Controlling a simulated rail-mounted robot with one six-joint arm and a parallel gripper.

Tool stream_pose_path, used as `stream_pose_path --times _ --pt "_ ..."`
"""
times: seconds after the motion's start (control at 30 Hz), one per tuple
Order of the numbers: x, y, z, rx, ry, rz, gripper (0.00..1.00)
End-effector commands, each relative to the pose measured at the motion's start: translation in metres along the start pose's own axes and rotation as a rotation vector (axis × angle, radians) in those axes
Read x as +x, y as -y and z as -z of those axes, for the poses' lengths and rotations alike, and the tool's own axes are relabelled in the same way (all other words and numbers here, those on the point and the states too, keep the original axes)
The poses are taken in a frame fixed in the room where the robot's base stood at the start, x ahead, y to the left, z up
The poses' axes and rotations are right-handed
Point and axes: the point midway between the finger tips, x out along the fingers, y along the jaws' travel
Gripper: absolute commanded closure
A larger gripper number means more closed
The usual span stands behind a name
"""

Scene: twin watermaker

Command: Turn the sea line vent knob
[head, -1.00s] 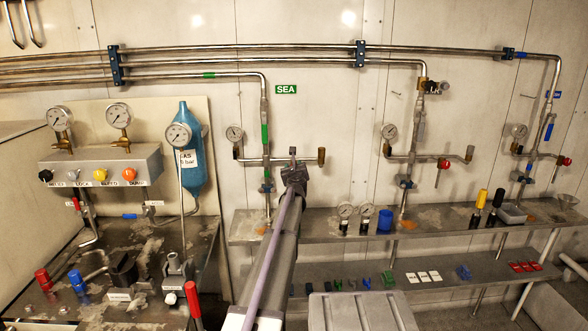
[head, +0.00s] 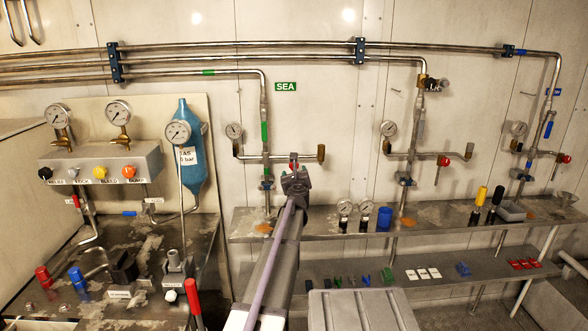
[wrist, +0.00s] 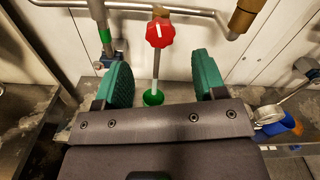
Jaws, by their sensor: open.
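The sea line vent knob is a red lobed knob (wrist: 160,32) with a white mark, on the branch pipe in the wrist view. In the head view the red knob (head: 293,166) just shows above my gripper (head: 295,182), below and right of the green SEA sign (head: 286,87). In the wrist view my gripper (wrist: 165,80) is open, its two green pads wide apart and empty. The knob appears beyond the fingertips, roughly centred between them, and is not touched. A thin rod runs down from the knob to a green piece (wrist: 153,97) seen between the pads.
The branch pipe (head: 250,157) runs behind the knob, with a brass end fitting (wrist: 245,15) to its right. A gauge (head: 234,130) sits at its left. A steel shelf (head: 440,228) with loose gauges and a blue cup (head: 384,218) lies below and right.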

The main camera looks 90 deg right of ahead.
Motion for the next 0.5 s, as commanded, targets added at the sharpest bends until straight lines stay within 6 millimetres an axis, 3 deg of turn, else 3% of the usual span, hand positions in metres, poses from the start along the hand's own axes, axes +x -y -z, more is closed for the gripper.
stream_pose_path --times 0.03,0.13,0.4,0.5 --pt "-0.013 -0.001 0.0 0.0 0.0 0.0 0.36" --pt "-0.023 -0.001 0.0 0.0 0.0 -0.001 0.36" --pt "-0.023 0.0 0.0 0.005 0.0 -0.001 0.36" --pt "-0.023 0.0 0.0 0.133 0.0 -0.001 0.36"
